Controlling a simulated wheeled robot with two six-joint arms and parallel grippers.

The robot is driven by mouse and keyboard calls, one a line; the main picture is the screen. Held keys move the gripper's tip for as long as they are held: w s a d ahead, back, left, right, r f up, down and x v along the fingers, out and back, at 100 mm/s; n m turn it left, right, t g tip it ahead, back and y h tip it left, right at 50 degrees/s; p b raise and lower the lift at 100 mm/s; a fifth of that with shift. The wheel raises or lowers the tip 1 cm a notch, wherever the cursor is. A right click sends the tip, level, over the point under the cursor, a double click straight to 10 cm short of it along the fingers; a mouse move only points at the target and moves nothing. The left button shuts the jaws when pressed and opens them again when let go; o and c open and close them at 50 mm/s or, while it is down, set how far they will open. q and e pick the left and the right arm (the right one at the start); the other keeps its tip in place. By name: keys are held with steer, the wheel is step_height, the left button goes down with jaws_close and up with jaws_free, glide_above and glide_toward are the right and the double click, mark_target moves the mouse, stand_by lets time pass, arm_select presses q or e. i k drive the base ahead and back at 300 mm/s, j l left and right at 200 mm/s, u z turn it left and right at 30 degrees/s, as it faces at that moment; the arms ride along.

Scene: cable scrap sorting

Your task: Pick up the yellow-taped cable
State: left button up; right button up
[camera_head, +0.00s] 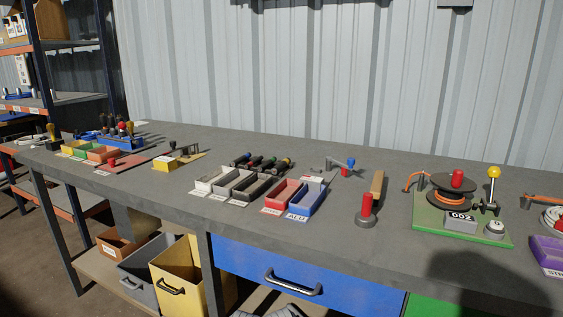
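Several short dark cable pieces (262,164) lie side by side on the workbench, behind a row of small trays. Their ends carry small coloured bands. The bands are too small to tell surely which one is yellow; the rightmost piece (280,166) seems to have a yellowish end. Neither of my grippers is in view.
The grey workbench (330,232) holds white, grey and black trays (237,196), a red tray (284,211) and a blue tray (320,190). A red-handled tool (366,204) and a green-based spool station (430,221) stand to the right. Bins (172,299) sit below.

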mark_target(280, 165)
steer(key=i+j+z, duration=0.25)
steer(key=j, duration=1.25)
steer(key=j+z, duration=0.3)
steer(key=j, duration=1.2)
